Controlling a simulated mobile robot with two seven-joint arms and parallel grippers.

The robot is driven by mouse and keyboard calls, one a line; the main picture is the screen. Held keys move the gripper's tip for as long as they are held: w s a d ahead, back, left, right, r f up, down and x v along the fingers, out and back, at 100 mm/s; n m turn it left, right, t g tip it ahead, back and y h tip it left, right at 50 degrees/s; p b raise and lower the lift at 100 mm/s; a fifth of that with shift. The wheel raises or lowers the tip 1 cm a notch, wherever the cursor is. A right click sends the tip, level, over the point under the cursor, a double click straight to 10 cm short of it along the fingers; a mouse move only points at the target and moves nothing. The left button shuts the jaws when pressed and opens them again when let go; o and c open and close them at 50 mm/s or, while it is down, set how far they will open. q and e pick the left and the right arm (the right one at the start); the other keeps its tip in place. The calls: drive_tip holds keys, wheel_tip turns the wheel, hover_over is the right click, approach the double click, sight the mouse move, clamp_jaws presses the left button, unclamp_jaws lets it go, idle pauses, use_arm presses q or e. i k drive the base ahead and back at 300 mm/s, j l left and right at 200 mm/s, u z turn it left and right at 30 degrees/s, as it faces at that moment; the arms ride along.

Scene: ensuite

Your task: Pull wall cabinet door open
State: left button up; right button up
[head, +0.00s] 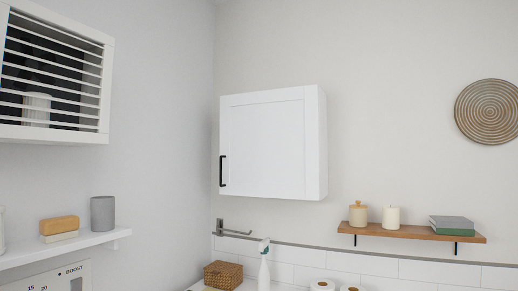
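The white wall cabinet (322,145) hangs on the back wall near the middle of the head view. Its panelled front door (265,145) looks closed, flush with the cabinet body. A black vertical bar handle (222,171) sits at the door's lower left edge. Neither of my grippers shows in this view, so I cannot see where they are relative to the handle.
A white shelf (70,249) and a louvred unit (55,75) are on the left wall. A wooden shelf (410,233) with jars and books is at right. Below are a wicker box (222,275), a spray bottle (264,268) and a metal holder (235,231).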

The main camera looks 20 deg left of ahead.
sight(270, 146)
drive_tip(key=i+j, duration=0.2)
drive_tip(key=i, duration=0.25)
drive_tip(key=i+j+u, duration=0.1)
drive_tip(key=i+u, duration=0.15)
drive_tip(key=i, duration=0.2)
drive_tip(key=i+u, duration=0.25)
drive_tip(key=i, duration=0.25)
drive_tip(key=u, duration=1.55)
